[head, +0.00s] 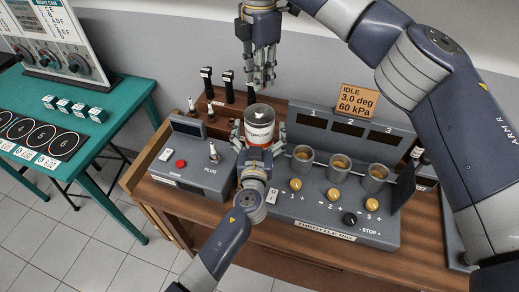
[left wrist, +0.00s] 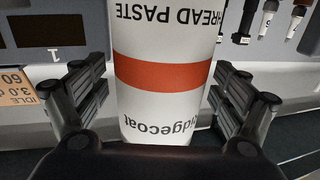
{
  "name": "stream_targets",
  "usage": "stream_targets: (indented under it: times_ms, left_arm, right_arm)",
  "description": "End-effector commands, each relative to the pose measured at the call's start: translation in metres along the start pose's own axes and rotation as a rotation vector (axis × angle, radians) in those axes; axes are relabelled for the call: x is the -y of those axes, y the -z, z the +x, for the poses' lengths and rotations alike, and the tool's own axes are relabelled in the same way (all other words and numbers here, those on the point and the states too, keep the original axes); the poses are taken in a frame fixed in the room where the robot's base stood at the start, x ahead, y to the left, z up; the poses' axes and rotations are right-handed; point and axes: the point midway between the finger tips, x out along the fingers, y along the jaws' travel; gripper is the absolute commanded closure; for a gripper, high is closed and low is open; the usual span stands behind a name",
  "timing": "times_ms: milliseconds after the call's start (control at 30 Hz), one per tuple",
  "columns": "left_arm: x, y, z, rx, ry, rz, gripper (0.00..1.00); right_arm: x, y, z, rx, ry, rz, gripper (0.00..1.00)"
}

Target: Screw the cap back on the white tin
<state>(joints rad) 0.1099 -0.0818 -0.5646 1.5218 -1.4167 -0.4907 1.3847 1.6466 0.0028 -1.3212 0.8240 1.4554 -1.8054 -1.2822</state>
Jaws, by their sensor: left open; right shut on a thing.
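The white tin (head: 259,138), with a red band and a dark grey top bearing a small white mark, stands upright at the console's back edge. Its label fills the middle of the left wrist view (left wrist: 165,70), upside down. My left gripper (head: 258,145) is open, its fingers on either side of the tin; gaps show beside it in the left wrist view (left wrist: 165,115). My right gripper (head: 264,84) points down above the tin, apart from it. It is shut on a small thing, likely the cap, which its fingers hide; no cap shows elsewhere.
The throttle console (head: 330,220) with several cups and knobs stands right of the tin, under an orange sign (head: 357,101). A grey plug box (head: 185,172) is to the left. Black-handled tools (head: 228,84) stand in a rack behind. A green table (head: 110,110) is farther left.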

Motion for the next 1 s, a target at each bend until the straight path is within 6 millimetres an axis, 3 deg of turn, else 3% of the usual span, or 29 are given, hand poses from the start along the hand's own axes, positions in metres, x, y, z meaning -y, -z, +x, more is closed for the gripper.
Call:
stream_targets:
  times_ms: [333, 633, 767, 1000]
  left_arm:
    - [0.0, 0.0, 0.003, 0.001, 0.0, -0.001, 0.09]
    - [0.0, -0.001, 0.003, 0.001, 0.0, 0.0, 0.77]
    - [0.0, -0.001, 0.003, 0.001, 0.0, 0.0, 0.77]
    - [0.0, -0.001, 0.003, 0.001, 0.0, 0.0, 0.77]
  right_arm:
    - [0.0, 0.0, 0.0, 0.0, 0.0, 0.0, 0.87]
    - [0.0, 0.0, 0.0, 0.0, 0.0, 0.0, 0.87]
    - [0.0, 0.0, 0.005, 0.0, 0.002, 0.0, 0.87]
    - [0.0, 0.0, 0.04, -0.003, 0.002, -0.001, 0.87]
